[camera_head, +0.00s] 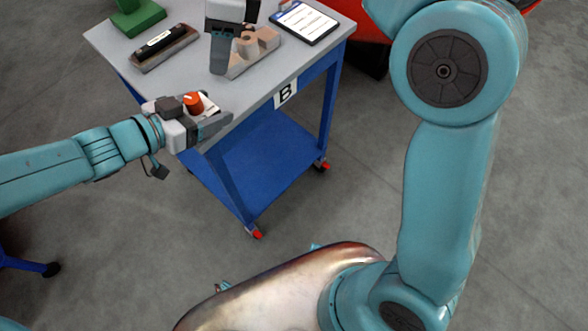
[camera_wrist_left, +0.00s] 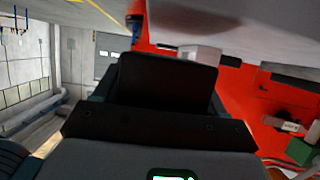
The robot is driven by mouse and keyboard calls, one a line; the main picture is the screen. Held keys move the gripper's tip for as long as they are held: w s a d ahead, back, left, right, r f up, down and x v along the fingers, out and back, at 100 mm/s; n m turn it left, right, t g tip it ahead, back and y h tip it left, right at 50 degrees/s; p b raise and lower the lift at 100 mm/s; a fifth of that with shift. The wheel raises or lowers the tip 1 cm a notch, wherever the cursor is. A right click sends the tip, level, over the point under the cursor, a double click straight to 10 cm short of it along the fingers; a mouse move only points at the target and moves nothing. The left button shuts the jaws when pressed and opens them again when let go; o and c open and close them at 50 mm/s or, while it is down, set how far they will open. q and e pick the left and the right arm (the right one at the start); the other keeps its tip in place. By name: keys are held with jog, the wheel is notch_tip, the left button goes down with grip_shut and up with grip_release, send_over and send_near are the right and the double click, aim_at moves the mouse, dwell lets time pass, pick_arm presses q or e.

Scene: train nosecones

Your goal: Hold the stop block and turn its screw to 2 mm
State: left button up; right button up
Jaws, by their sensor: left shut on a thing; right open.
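A small block with an orange-red knob (camera_head: 193,101) and a pale plate is at my left gripper (camera_head: 214,122), by the cart's front left corner. I take this to be the stop block and its screw. My left gripper is shut on it, and its fingers partly hide it. The knob's setting is too small to read. My right gripper (camera_head: 232,52) is open over the cart top, pointing down beside a beige stepped piece (camera_head: 262,42). It is apart from the orange-red knob. In the left wrist view, dark gripper parts fill the middle and the block cannot be made out.
The grey cart top (camera_head: 185,77) has a blue frame and a B label (camera_head: 285,94). A dark long block (camera_head: 164,47), a green stand (camera_head: 137,17) and a tablet (camera_head: 304,22) lie toward its back.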

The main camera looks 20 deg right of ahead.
pick_arm(q)
notch_tip(320, 180, up, 6)
jog(key=p, duration=0.5)
jog(key=shift+w+a+r, duration=0.1)
pick_arm(e)
jog(key=s+d+f+m+g, duration=0.15)
jog(key=d+f+g, duration=0.3)
jog(key=f, duration=0.65)
pick_arm(q)
notch_tip(320, 180, up, 3)
jog(key=p, duration=0.3)
notch_tip(320, 180, up, 2)
jog(key=p, duration=0.2)
jog(key=shift+r+p, duration=0.25)
jog(key=shift+p, duration=0.1)
pick_arm(e)
jog(key=s+d+f+n, duration=0.1)
jog(key=s+f+n, duration=0.4)
jog(key=s+f, duration=0.7)
notch_tip(320, 180, down, 3)
jog(key=shift+d+f, duration=0.1)
jog(key=shift+d, duration=0.2)
jog(key=shift+n+g, duration=0.25)
jog(key=o, duration=0.3)
